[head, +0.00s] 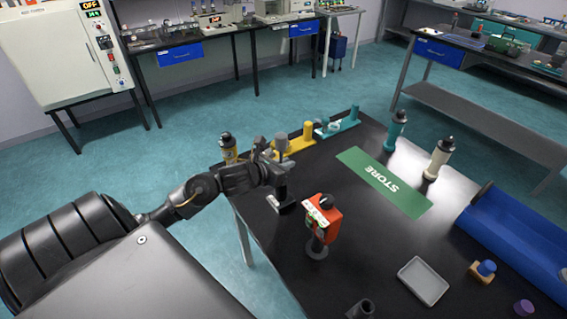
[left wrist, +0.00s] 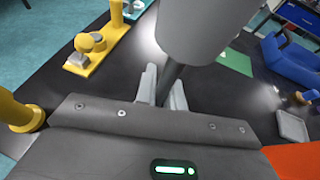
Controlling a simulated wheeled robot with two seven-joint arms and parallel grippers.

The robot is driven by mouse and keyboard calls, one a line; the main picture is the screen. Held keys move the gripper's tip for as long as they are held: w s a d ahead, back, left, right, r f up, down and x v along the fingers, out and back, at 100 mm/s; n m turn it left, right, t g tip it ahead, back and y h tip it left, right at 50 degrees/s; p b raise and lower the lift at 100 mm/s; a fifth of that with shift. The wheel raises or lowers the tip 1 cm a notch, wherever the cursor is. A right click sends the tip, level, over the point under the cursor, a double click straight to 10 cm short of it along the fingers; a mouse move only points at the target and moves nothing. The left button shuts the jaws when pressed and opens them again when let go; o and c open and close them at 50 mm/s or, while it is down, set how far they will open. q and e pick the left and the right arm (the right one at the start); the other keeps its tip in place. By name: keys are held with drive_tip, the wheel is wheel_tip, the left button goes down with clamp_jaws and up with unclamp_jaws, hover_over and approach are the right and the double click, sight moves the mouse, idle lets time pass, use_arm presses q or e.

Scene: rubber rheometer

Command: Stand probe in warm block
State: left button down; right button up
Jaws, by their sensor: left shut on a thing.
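My left gripper (head: 281,188) is over the left part of the black table. It is shut on the dark shaft of a probe with a thick grey cylindrical head (left wrist: 205,25); the fingers (left wrist: 162,88) close around the shaft in the left wrist view. In the head view the grey head (head: 281,145) stands up above the gripper. The probe's lower end is hidden in the left wrist view. An orange box (head: 324,218) with a pale-green panel and a black knob stands on the table, right of the gripper. I cannot tell which thing is the warm block.
A yellow stand (head: 292,148) and a teal stand (head: 338,126) line the far edge. A green STORE mat (head: 384,182) lies mid-table. A grey tray (head: 423,283) and blue trough (head: 510,236) are at right.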

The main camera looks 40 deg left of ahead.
use_arm(q)
drive_tip(key=c, duration=1.5)
unclamp_jaws()
drive_tip(key=shift+r, duration=0.15)
drive_tip(key=shift+s, duration=0.3)
drive_tip(key=v, duration=1.1)
drive_tip(key=shift+b, duration=0.45)
drive_tip(key=shift+s, duration=0.15)
